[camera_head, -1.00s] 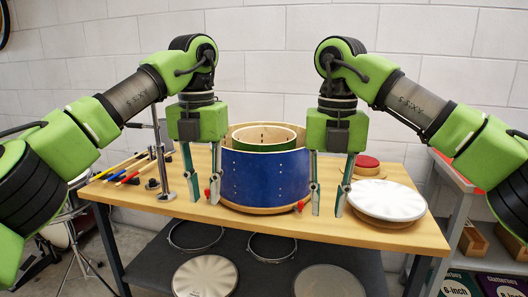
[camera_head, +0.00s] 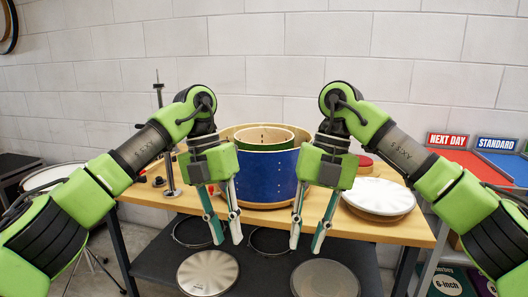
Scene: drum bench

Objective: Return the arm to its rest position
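My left gripper (camera_head: 224,242) hangs in front of the bench's front edge, its two fingers tilted and spread apart with nothing between them. My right gripper (camera_head: 306,248) hangs the same way to its right, also open and empty. Both arms are bent, coming in from the lower corners. Behind and between the grippers, a blue drum shell (camera_head: 265,180) stands upright on the bench, with a smaller green shell (camera_head: 265,146) showing inside it. The grippers are apart from the shells and partly cover the blue shell's sides.
The wooden bench (camera_head: 398,231) holds a white drumhead (camera_head: 379,194) on the right and a metal stand (camera_head: 167,150) on the left. Round heads (camera_head: 208,272) and hoops lie on the dark lower shelf (camera_head: 158,262). A side table with red and blue trays (camera_head: 508,164) stands at right.

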